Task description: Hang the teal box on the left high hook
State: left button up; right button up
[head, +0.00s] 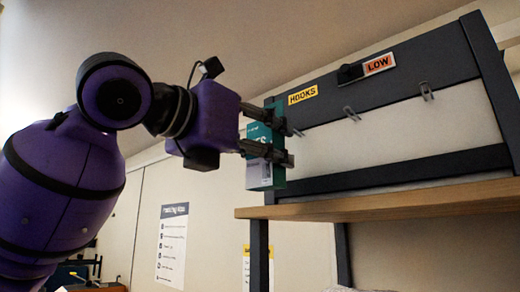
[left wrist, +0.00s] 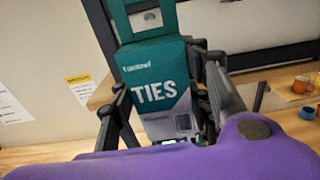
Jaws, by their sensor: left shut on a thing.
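The teal box (head: 265,178), teal above and grey-white below, hangs upright between the fingers of my left gripper (head: 268,146) beside the left end of the rack. In the left wrist view the box (left wrist: 158,88) shows the word TIES, with fingers on both sides, and a teal hang tab with a slot on top (left wrist: 145,18). My left gripper is shut on it. A leftmost hook (head: 297,132) shows just right of the box; further hooks are at the middle (head: 351,114) and right (head: 426,91). Whether the tab touches a hook cannot be told. My right gripper is not in view.
The dark rack frame (head: 400,170) carries a yellow HOOKS label (head: 303,94) and an orange LOW label (head: 379,64). A wooden shelf (head: 390,200) runs below it. Wall posters hang at the left.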

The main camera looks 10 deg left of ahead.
aim_at(304, 170)
pick_arm(q)
jog(key=shift+f+x, duration=0.15)
jog(key=shift+x, duration=1.75)
jog(key=shift+f+x, duration=0.15)
jog(key=shift+x, duration=1.8)
jog(key=shift+w+d+f, duration=0.15)
jog(key=shift+w+f, duration=0.05)
jog(key=shift+w, duration=0.15)
jog(key=shift+f, duration=0.1)
jog(key=shift+w+f, duration=0.15)
jog(key=shift+f, duration=0.1)
jog(key=o, duration=1.4)
jog(key=shift+w+d, duration=0.15)
jog(key=shift+r, duration=0.1)
